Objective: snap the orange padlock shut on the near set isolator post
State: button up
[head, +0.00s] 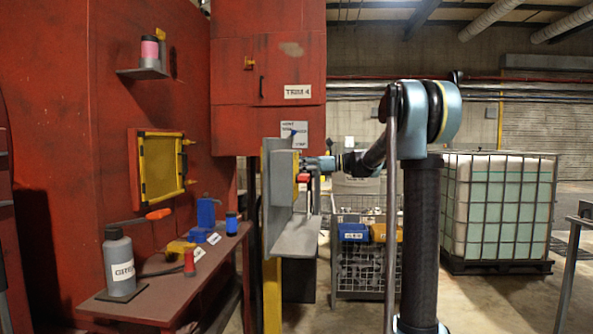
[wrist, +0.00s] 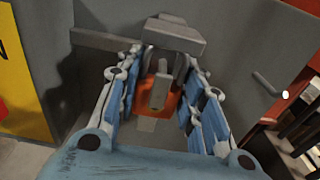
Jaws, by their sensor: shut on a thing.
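The orange padlock (wrist: 153,100) is between the two blue-and-white fingers of my gripper (wrist: 165,78) in the wrist view. The fingers are shut on it. Its grey shackle is at a grey post with a wide block-shaped head (wrist: 176,36), just beyond the fingertips. I cannot tell whether the shackle is around the post or closed. In the head view my gripper (head: 317,165) is small, close to the upright grey panel (head: 282,182). The padlock cannot be made out clearly there.
A grey peg (wrist: 266,84) sticks out at the right of the wrist view, and a yellow sign (wrist: 20,85) is at the left. A grey shelf (head: 297,238) juts out below my gripper. A bench (head: 135,307) with a grey bottle (head: 119,265) stands at the left.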

jog(key=shift+f, duration=0.45)
dwell(0.3)
jog(key=o, duration=1.2)
jog(key=d, duration=1.2)
jog(key=shift+s+r, duration=0.2)
jog(key=shift+s, duration=0.1)
jog(key=shift+s, duration=0.1)
